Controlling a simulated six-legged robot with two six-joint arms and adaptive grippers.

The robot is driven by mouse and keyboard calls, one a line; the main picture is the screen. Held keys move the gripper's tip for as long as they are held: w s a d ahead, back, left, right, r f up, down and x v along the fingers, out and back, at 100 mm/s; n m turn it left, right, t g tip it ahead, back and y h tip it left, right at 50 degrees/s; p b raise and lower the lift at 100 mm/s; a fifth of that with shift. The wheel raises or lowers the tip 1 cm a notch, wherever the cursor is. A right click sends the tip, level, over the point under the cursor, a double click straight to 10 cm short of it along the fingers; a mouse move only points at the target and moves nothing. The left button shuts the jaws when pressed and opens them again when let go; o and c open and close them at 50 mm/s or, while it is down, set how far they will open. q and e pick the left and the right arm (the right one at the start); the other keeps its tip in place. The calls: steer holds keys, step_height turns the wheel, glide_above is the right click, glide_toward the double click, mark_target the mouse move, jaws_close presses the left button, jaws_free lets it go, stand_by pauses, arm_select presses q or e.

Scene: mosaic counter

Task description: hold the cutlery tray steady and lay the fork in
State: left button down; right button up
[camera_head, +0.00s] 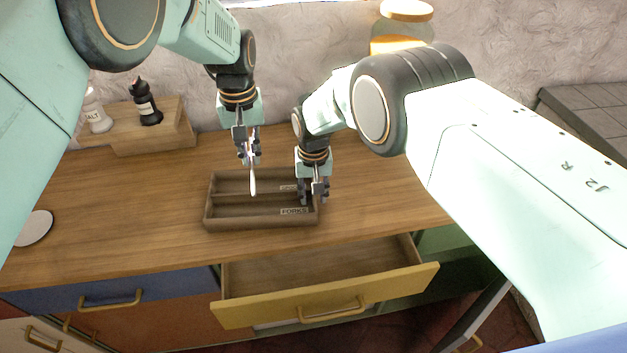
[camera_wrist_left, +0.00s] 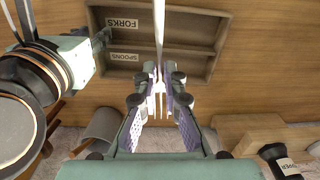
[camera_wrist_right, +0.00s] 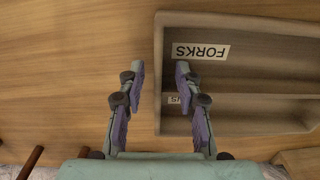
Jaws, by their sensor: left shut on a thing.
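The wooden cutlery tray (camera_head: 260,225) lies on the counter, with a FORKS compartment nearer the front and a SPOONS compartment behind it. It also shows in the left wrist view (camera_wrist_left: 231,50) and right wrist view (camera_wrist_right: 158,60). My left gripper (camera_head: 250,160) is shut on the fork (camera_head: 253,184) above the tray. In the left wrist view (camera_wrist_left: 159,28) its tines are between the fingers and its handle extends over the tray. My right gripper (camera_wrist_right: 160,72) is open at the tray's right end, one finger on each side of the end wall. Contact there is unclear.
A yellow-fronted drawer (camera_head: 330,296) stands open below the tray. A wooden stand (camera_head: 150,138) with a salt bottle (camera_head: 97,112) and a dark shaker (camera_head: 147,105) is at the back left. A round white disc (camera_head: 35,228) lies left. The counter between is clear.

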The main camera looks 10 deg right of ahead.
arm_select(q)
steer(key=shift+d, duration=0.1)
arm_select(e)
steer(key=shift+d+f, duration=0.15)
steer(key=shift+f, duration=0.55)
arm_select(q)
steer(key=shift+d, duration=0.1)
steer(key=shift+r, duration=0.1)
arm_select(e)
steer(key=shift+c, duration=0.7)
jaws_close()
